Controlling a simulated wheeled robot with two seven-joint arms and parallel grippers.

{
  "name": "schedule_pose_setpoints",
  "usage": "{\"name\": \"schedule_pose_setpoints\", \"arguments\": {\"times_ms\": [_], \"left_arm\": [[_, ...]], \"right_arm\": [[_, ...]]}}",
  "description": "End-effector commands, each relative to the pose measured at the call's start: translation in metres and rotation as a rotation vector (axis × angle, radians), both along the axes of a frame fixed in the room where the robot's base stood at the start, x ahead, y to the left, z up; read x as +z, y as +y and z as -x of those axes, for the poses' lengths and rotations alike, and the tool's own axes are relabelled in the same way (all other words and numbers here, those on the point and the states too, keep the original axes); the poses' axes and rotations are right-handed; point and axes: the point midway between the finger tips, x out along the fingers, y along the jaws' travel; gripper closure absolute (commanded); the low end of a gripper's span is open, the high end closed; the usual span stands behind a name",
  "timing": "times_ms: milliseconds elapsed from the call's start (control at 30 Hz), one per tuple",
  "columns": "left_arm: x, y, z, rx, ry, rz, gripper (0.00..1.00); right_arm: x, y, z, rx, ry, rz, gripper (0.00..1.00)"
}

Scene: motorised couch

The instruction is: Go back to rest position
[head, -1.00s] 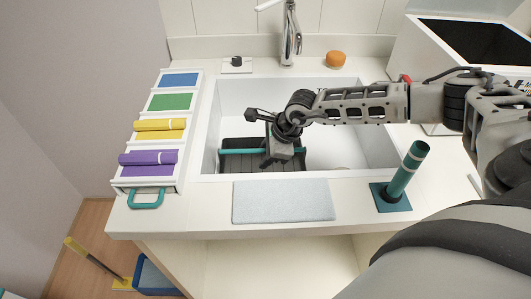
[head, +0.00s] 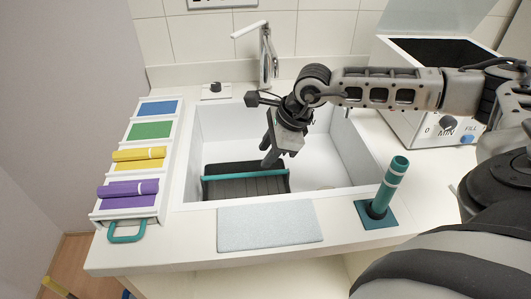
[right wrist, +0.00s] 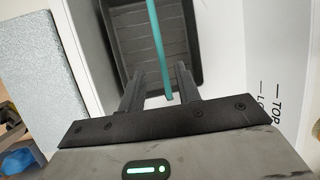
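My right gripper (head: 270,155) hangs over the sink, fingers pointing down, just above a black ribbed tray (head: 240,188) that lies in the sink's left part. In the right wrist view its two fingers (right wrist: 160,80) are apart, with nothing clamped between them. A teal bar (head: 225,177) crosses the tray. In the right wrist view the bar (right wrist: 158,45) shows in the gap beyond the fingers. My left gripper is not in any view.
The white sink (head: 345,160) has a tap (head: 267,55) behind it. A grey mat (head: 268,225) lies in front. A teal cylinder (head: 391,185) stands on a base at right. Rolled cloths, purple (head: 128,189) and yellow (head: 138,155), lie at left. A white box (head: 400,115) stands back right.

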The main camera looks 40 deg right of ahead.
Motion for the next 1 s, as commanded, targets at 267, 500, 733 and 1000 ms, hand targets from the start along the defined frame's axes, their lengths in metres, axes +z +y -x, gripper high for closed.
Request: {"name": "schedule_pose_setpoints", "arguments": {"times_ms": [267, 500, 733, 1000], "left_arm": [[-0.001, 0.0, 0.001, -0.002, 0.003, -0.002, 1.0], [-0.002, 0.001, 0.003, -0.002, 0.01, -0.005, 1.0], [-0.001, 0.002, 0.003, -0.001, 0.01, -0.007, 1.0], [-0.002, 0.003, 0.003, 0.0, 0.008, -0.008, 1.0]], "right_arm": [[-0.005, 0.002, -0.002, 0.001, 0.0, -0.002, 0.67], [-0.037, 0.011, -0.015, 0.001, 0.002, -0.002, 0.67], [-0.079, 0.021, -0.031, 0.001, 0.002, -0.001, 0.67], [-0.098, 0.028, -0.044, -0.001, -0.005, -0.001, 0.67]]}}
